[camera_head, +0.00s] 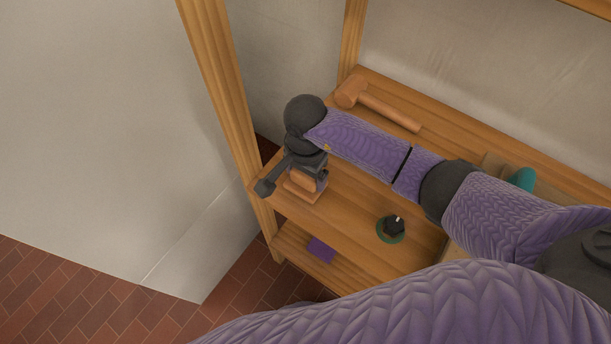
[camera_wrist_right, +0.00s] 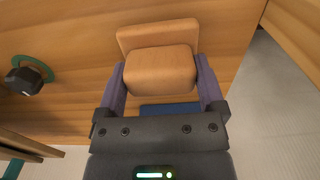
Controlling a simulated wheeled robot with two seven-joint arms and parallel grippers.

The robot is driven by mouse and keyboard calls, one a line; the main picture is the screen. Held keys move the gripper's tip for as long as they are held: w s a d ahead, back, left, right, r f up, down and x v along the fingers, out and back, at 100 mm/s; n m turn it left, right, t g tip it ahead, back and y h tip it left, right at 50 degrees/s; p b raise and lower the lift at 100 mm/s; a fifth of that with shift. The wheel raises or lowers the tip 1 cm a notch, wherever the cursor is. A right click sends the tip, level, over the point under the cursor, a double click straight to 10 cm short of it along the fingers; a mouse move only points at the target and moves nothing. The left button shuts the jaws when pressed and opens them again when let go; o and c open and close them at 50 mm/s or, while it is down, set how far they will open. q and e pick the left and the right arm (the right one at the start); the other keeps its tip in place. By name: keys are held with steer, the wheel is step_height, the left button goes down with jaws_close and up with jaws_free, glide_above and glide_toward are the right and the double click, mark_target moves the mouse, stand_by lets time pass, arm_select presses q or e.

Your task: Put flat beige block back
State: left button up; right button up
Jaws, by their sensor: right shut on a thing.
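My right gripper (camera_head: 308,176) is over the left end of the wooden shelf (camera_head: 350,205). In the wrist view its two fingers (camera_wrist_right: 160,85) are shut on the sides of a tan block (camera_wrist_right: 160,70) with rounded edges. A flat, paler tan plate (camera_wrist_right: 130,38) shows just beyond the block; I cannot tell whether the two are one piece. In the head view the tan block (camera_head: 302,181) is partly hidden by the gripper. I cannot tell whether it touches the shelf. My left gripper is not in view.
A wooden mallet (camera_head: 385,108) lies at the back of the shelf. A dark knob-like thing on a green disc (camera_head: 391,229) is at the front. A teal thing (camera_head: 522,180) is partly behind my arm. A purple piece (camera_head: 321,250) lies on the lower shelf. A post (camera_head: 225,80) stands left.

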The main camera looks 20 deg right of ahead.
steer(key=shift+f, duration=0.35)
steer(key=shift+f, duration=0.2)
steer(key=o, duration=0.8)
